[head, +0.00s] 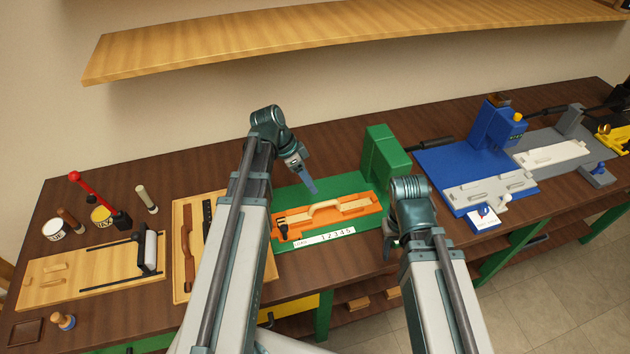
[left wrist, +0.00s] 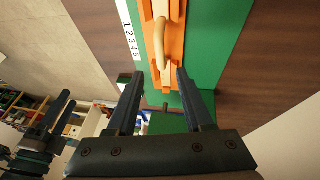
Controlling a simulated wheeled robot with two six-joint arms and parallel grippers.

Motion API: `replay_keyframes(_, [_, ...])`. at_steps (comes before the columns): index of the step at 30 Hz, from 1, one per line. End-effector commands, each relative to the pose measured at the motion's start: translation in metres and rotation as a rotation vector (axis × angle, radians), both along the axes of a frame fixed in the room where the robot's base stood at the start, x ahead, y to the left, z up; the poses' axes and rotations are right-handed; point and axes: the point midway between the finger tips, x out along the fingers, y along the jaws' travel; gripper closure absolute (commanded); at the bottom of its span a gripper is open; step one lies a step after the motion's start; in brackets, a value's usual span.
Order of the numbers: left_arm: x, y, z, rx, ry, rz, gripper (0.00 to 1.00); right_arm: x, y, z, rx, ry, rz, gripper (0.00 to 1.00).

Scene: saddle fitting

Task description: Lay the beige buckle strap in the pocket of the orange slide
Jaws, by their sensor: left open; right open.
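The orange slide (head: 292,231) lies on the green base of a green press. A long beige piece with an arched middle, apparently the buckle strap (head: 325,208), lies lengthwise on it; I cannot tell whether it sits fully in the pocket. The left wrist view shows the beige piece (left wrist: 160,42) on the orange slide (left wrist: 177,48), ahead of the fingers. My left gripper (head: 312,187) is open and empty, above and behind the slide. My right gripper (head: 388,246) is open, at the slide's right front; its fingers are partly hidden by its arm.
The green press block (head: 384,155) stands behind the slide's right end. A wooden tray (head: 181,290) with dark straps lies to the left, partly behind my left arm. A blue press (head: 492,130) stands to the right. A number label (head: 325,238) lies before the slide.

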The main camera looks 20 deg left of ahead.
Motion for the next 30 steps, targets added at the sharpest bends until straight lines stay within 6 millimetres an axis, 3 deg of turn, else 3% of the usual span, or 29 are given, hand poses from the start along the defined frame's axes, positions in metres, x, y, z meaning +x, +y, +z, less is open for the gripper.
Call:
replay_keyframes(2, [0.0,0.003,0.01,0.0,0.0,0.001,0.49,0.0,0.0,0.01,0.0,0.0,0.0,0.5])
replay_keyframes(9, [-0.004,-0.001,0.009,0.008,0.012,0.005,0.49,0.0,0.0,0.01,0.0,0.0,0.0,0.5])
replay_keyframes(14, [-0.032,-0.047,0.001,0.1,0.114,0.087,0.49,0.0,0.0,0.009,0.0,0.0,0.0,0.5])
replay_keyframes(18, [-0.071,-0.095,-0.007,0.25,0.204,0.233,0.49,0.0,0.0,0.01,0.0,0.0,0.0,0.5])
replay_keyframes(21, [-0.096,-0.119,-0.01,0.351,0.227,0.345,0.49,0.0,0.0,0.01,0.0,0.0,0.0,0.5])
replay_keyframes(25, [-0.12,-0.138,-0.011,0.445,0.217,0.473,0.49,0.0,0.0,0.01,0.0,0.0,0.0,0.5])
replay_keyframes(30, [-0.135,-0.149,-0.01,0.502,0.193,0.573,0.49,0.0,0.0,0.01,0.0,0.0,0.0,0.5])
